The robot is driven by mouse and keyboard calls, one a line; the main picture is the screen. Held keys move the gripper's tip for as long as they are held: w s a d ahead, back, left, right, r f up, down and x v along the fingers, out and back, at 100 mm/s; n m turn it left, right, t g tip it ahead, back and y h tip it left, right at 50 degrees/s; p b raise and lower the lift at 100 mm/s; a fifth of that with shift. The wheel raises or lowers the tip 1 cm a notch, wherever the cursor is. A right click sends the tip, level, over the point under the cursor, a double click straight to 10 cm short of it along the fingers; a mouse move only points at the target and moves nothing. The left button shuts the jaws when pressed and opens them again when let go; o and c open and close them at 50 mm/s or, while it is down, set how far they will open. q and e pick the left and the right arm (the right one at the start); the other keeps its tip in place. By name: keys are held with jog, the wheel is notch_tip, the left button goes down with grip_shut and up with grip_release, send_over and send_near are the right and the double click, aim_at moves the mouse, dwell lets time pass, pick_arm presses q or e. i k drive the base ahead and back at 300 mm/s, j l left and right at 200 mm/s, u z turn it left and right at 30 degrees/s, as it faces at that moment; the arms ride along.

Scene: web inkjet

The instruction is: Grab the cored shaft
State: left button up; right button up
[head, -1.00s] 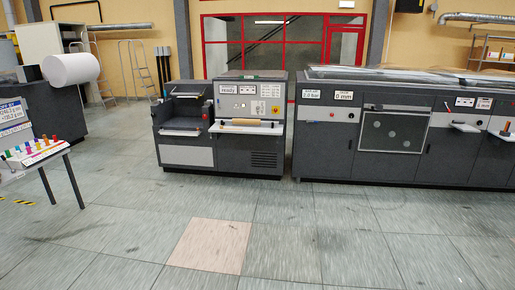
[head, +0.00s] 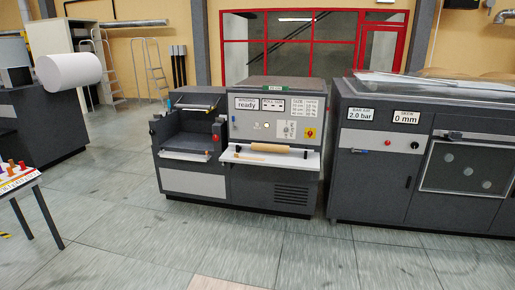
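A tan roll or shaft (head: 270,148) lies lengthwise on a white shelf (head: 300,163) on the front of the grey machine with the "ready" display (head: 246,104). Whether it is the cored shaft is too small to tell. A thinner tan rod (head: 250,157) lies just in front of it. Another thin light bar (head: 195,107) spans the top of the open bay to the left. Neither of my grippers is in view.
A long grey machine (head: 370,190) with a "2.0 bar" sign stands to the right. A table with coloured pieces (head: 22,185) is at the left edge, near a large white roll (head: 68,70). The tiled floor (head: 190,245) ahead is clear.

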aim_at(259, 146)
jog(key=i, duration=2.45)
jog(key=i+z, duration=0.25)
jog(key=i, duration=0.2)
jog(key=i+j+z, duration=0.25)
jog(key=i, duration=0.25)
jog(key=i+j+z, duration=0.25)
jog(key=i, duration=0.2)
jog(key=i+j+z, duration=0.25)
jog(key=i+j, duration=0.05)
jog(key=i, duration=0.1)
